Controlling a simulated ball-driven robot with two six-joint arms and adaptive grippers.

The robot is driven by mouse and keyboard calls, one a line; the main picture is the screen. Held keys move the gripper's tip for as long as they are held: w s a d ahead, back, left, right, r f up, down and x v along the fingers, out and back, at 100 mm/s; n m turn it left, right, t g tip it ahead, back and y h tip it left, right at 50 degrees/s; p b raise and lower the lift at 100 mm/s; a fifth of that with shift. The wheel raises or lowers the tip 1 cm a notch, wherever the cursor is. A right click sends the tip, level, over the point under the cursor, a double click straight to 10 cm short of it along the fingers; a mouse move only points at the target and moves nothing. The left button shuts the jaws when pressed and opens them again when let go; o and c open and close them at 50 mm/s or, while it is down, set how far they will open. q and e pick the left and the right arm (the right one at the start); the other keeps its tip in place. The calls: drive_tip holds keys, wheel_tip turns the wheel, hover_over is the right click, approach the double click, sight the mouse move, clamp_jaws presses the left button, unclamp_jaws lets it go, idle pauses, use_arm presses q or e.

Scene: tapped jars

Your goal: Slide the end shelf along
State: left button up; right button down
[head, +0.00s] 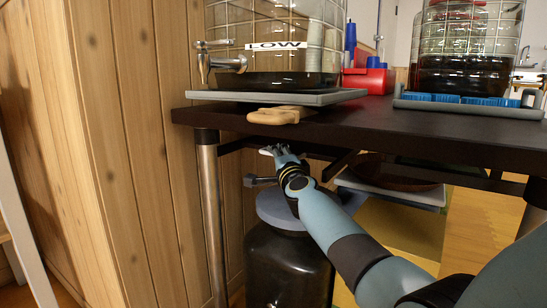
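A grey slab-like shelf (270,97) lies at the left end of the dark table top, under a clear jar (275,45) marked LOW. I cannot tell for sure that this slab is the end shelf. A light wooden handle-like piece (275,116) sticks out at the table's front edge, just below the slab. My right gripper (272,151) is under the table edge, a little below the wooden piece and apart from it in the picture. Its fingers are small and partly hidden by my wrist, so its opening is unclear. My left gripper is out of view.
A dark lidded container (285,262) stands below my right forearm. A metal table leg (211,215) and a wooden wall (120,130) bound the left. Another jar (465,50) stands on a grey tray (430,104) at right. Red and blue items (370,80) sit behind.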

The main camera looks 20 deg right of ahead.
drive_tip(key=shift+d+f, duration=0.1)
drive_tip(key=shift+f, duration=0.2)
drive_tip(key=c, duration=1.6)
unclamp_jaws()
drive_tip(key=shift+o, duration=1.1)
drive_tip(key=shift+d, duration=0.1)
drive_tip(key=shift+r, duration=0.1)
drive_tip(key=s+a+f, duration=0.1)
drive_tip(key=s, duration=1.1)
drive_tip(key=shift+a+f, duration=0.25)
drive_tip(key=shift+f, duration=0.05)
